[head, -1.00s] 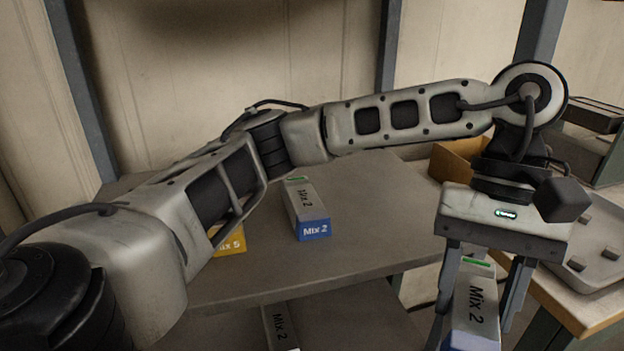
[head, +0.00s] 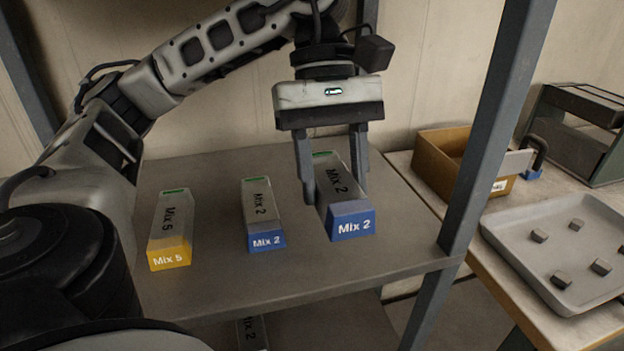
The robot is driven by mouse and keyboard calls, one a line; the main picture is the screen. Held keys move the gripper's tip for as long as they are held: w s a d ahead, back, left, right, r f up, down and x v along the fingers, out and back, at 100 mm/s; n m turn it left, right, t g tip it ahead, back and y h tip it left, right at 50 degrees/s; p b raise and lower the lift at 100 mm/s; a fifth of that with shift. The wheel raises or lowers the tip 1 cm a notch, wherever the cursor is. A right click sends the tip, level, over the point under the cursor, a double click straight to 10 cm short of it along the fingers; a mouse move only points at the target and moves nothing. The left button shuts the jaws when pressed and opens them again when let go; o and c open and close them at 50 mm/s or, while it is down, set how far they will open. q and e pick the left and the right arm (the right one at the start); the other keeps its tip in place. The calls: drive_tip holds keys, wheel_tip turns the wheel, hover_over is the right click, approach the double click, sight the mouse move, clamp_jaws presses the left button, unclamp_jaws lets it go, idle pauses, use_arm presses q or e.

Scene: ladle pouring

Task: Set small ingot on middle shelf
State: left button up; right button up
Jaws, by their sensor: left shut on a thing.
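My left gripper (head: 335,188) is shut on a grey ingot with a blue end marked "Mix 2" (head: 349,222). It holds the ingot by its sides over the right part of the shelf (head: 310,272). I cannot tell whether the ingot touches the shelf. Another blue-ended "Mix 2" ingot (head: 262,215) lies on the shelf to the left. A yellow-ended "Mix 5" ingot (head: 171,228) lies farther left. My right gripper is not in view.
A rack post (head: 497,130) stands right of the held ingot. Beyond it, a table carries a tray (head: 505,240) with several small grey pieces and an open cardboard box (head: 440,170). Another "Mix 2" ingot (head: 251,333) shows on a lower level.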

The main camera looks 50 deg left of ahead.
sight(316, 158)
use_arm(q)
drive_tip(key=w+a, duration=0.1)
drive_tip(key=a, duration=0.1)
drive_tip(key=w+a+f, duration=0.1)
drive_tip(key=a, duration=0.1)
drive_tip(key=w+a+f, duration=0.1)
drive_tip(key=a, duration=0.1)
drive_tip(key=shift+w+a, duration=0.25)
drive_tip(key=shift+a, duration=0.1)
wheel_tip(316, 158, down, 4)
drive_tip(key=shift+f, duration=0.2)
drive_tip(key=shift+w+a+f+p, duration=0.1)
drive_tip(key=shift+a+f+p, duration=0.05)
drive_tip(key=shift+p, duration=0.15)
drive_tip(key=shift+f, duration=0.1)
drive_tip(key=shift+f, duration=0.15)
drive_tip(key=o, duration=1.3)
drive_tip(key=shift+o, duration=0.2)
